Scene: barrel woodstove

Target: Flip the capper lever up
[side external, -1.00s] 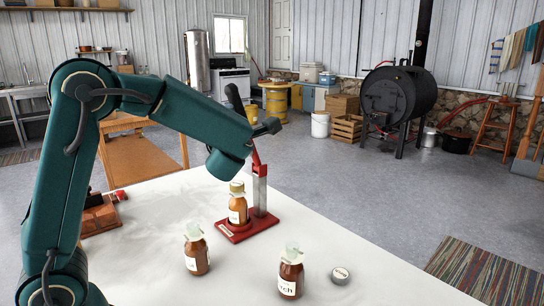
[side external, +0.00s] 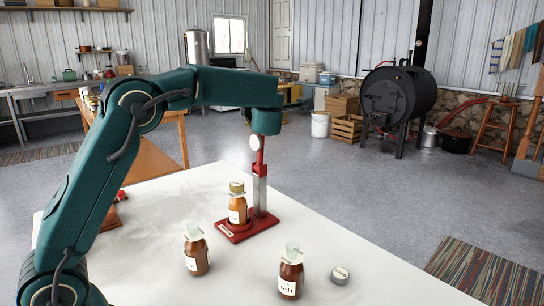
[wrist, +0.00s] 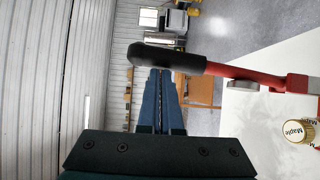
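The red capper (side external: 250,225) stands on the white table, its post upright beside a brown bottle with a gold cap (side external: 237,205). In the wrist view, its red lever (wrist: 255,75) runs to a thick black handle (wrist: 165,57), which points away from the table side. In the side view the handle is hidden behind my arm, whose end is above the capper post. My gripper (wrist: 161,75) has its blue fingers close together and looks shut. The fingertips lie at the black handle, which crosses in front of them; I cannot tell if they touch it. Nothing shows between the fingers.
Two brown bottles with pale tops, one at left (side external: 196,250) and one at right (side external: 291,270), stand at the table's front. A small round lid (side external: 340,275) lies to their right. A wooden bench (side external: 155,150) stands behind my arm. The table's right part is clear.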

